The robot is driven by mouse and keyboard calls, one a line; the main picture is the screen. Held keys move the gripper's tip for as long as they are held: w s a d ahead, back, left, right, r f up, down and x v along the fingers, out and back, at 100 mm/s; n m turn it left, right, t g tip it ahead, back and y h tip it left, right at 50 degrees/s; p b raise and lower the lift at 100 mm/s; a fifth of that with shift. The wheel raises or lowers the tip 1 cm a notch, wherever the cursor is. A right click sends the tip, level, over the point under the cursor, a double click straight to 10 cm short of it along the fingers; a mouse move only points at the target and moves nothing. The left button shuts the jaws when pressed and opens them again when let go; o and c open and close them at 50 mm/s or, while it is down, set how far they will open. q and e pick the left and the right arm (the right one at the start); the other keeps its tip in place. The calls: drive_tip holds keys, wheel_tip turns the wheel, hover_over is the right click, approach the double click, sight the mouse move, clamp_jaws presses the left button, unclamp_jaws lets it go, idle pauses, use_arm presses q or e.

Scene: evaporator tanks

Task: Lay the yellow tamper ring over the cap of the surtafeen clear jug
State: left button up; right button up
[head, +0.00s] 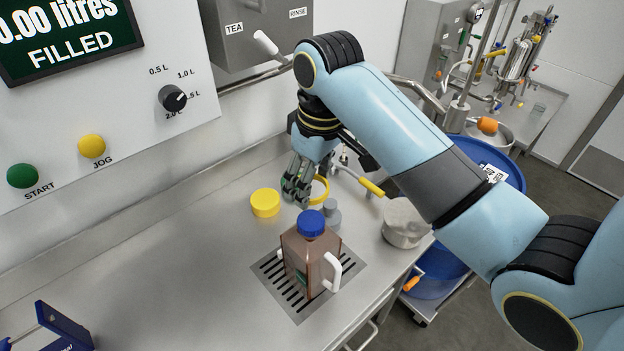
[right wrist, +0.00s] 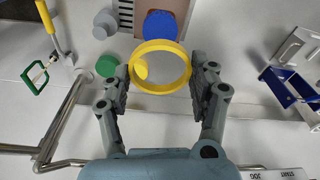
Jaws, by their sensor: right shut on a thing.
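My right gripper (head: 297,186) is shut on the yellow tamper ring (head: 321,189), which is held up above the counter behind the jug. In the right wrist view the ring (right wrist: 160,90) sits between both fingers (right wrist: 160,68), its opening clear to see through. The jug (head: 303,262) is filled brown, has a white handle and stands upright on a slotted drain plate. Its blue cap (head: 311,223) is on top and bare. In the right wrist view the cap (right wrist: 160,25) shows just beyond the ring. My left gripper is out of view.
A yellow lid (head: 265,202) lies on the counter left of my right gripper. A grey stepped piece (head: 331,212) stands behind the jug. A steel pot (head: 402,224) is to the right. A blue bracket (head: 62,325) stands at front left. The counter between is clear.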

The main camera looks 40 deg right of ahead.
drive_tip(key=shift+s+f+b, duration=0.2)
drive_tip(key=shift+f+b, duration=0.2)
drive_tip(key=shift+f, duration=1.7)
drive_tip(key=shift+f+b, duration=0.15)
drive_tip(key=shift+b, duration=0.15)
use_arm(q)
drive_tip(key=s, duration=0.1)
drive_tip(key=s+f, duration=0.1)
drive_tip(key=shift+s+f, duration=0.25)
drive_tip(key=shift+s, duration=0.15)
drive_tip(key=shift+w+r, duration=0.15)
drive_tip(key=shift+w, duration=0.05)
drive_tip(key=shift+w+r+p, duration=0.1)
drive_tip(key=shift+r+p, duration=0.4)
drive_tip(key=shift+p, duration=0.1)
